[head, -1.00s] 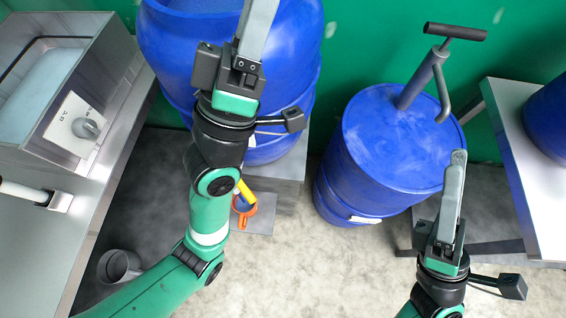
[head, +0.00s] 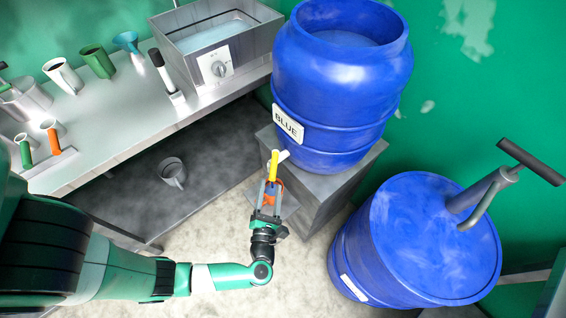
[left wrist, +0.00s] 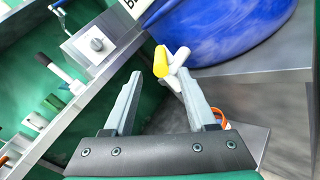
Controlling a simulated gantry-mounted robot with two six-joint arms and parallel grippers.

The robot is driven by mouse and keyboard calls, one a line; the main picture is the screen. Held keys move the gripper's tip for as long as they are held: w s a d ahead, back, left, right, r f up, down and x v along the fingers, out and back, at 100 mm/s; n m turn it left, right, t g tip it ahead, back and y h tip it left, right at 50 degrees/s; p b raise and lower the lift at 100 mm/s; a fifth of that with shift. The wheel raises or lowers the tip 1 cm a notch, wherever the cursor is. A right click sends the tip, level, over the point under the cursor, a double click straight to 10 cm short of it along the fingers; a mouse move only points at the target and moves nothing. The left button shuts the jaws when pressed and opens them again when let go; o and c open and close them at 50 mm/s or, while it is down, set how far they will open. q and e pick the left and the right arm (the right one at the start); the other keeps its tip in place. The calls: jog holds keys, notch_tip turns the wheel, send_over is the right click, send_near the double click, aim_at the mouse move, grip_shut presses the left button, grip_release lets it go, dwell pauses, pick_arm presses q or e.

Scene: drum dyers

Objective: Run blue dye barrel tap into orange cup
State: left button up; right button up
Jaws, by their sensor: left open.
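The blue dye barrel (head: 335,85), labelled BLUE, stands on a grey stand. Its tap, white with a yellow handle (head: 273,165), sticks out low on the front; the yellow part shows in the left wrist view (left wrist: 161,62). The orange cup (head: 281,186) is below the tap, partly hidden by my left gripper (head: 268,187). In the left wrist view, my left gripper (left wrist: 161,82) is open and empty, with the tap just beyond its fingertips, nearer the right finger. An orange curve of the cup (left wrist: 222,120) shows behind that finger. I cannot see dye flowing. My right gripper is out of view.
A blue drum (head: 430,235) with a hand pump (head: 490,195) stands on the right. A steel bench (head: 115,115) at upper left holds a basin unit (head: 225,55) and several cups. A grey mug (head: 173,172) sits on the lower shelf. Floor is clear in front.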

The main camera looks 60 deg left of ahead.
aim_at(275, 156)
pick_arm(q)
jog(key=b+x, duration=0.1)
jog(key=x, duration=0.9)
jog(key=shift+w+d, duration=0.1)
jog(key=shift+c, duration=0.2)
grip_shut()
dwell(0.8)
